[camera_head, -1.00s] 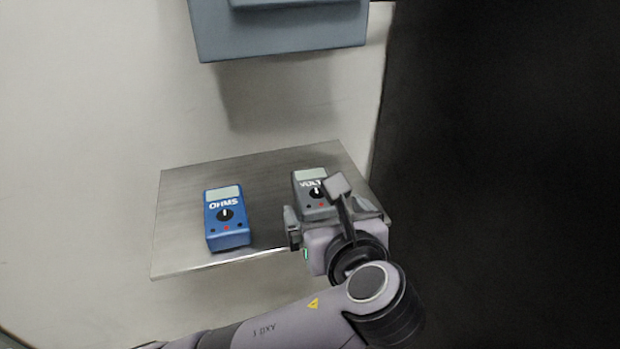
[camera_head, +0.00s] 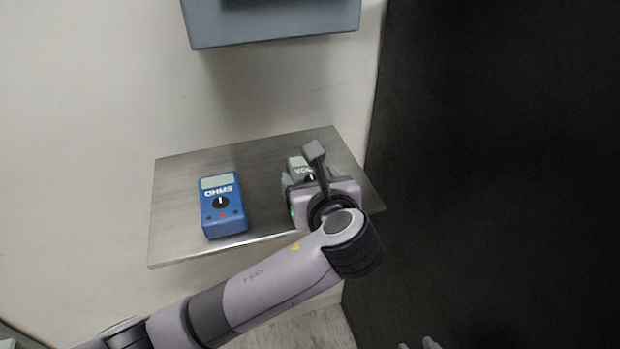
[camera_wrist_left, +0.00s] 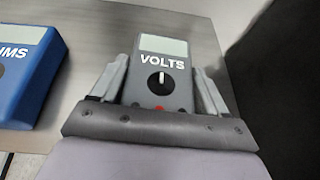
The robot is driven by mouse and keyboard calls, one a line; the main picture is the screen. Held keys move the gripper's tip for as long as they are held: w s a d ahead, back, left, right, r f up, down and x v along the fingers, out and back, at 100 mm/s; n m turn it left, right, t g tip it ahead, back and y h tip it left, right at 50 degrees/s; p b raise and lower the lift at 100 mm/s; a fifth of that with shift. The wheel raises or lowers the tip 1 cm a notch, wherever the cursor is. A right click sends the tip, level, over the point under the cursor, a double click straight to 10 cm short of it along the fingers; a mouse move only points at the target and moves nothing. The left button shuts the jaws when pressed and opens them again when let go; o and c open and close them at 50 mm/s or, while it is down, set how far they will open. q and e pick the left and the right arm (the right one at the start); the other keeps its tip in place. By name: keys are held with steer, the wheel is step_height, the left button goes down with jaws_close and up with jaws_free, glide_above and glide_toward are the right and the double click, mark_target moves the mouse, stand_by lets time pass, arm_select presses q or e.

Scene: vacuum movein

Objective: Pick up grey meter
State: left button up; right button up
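The grey meter (camera_head: 297,163), marked VOLTS, lies face up on the right part of a metal shelf. In the left wrist view the grey meter (camera_wrist_left: 163,72) shows its screen and dial between the fingers. My left gripper (camera_head: 302,172) reaches over it and hides much of it. In the left wrist view the left gripper (camera_wrist_left: 162,82) has one finger on each side of the meter, apparently open with narrow gaps. The meter's near end is hidden by the gripper body. Light grey tips at the head view's bottom edge may be my right gripper (camera_head: 422,344); its state is unclear.
A blue meter (camera_head: 221,206) marked OHMS lies on the shelf (camera_head: 172,222) to the left of the grey one. A blue-grey box (camera_head: 275,25) is on the wall above. A dark panel (camera_head: 480,170) stands close on the right. The shelf's back is clear.

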arm_select(q)
steer(key=c, duration=0.5)
steer(key=shift+r, duration=0.1)
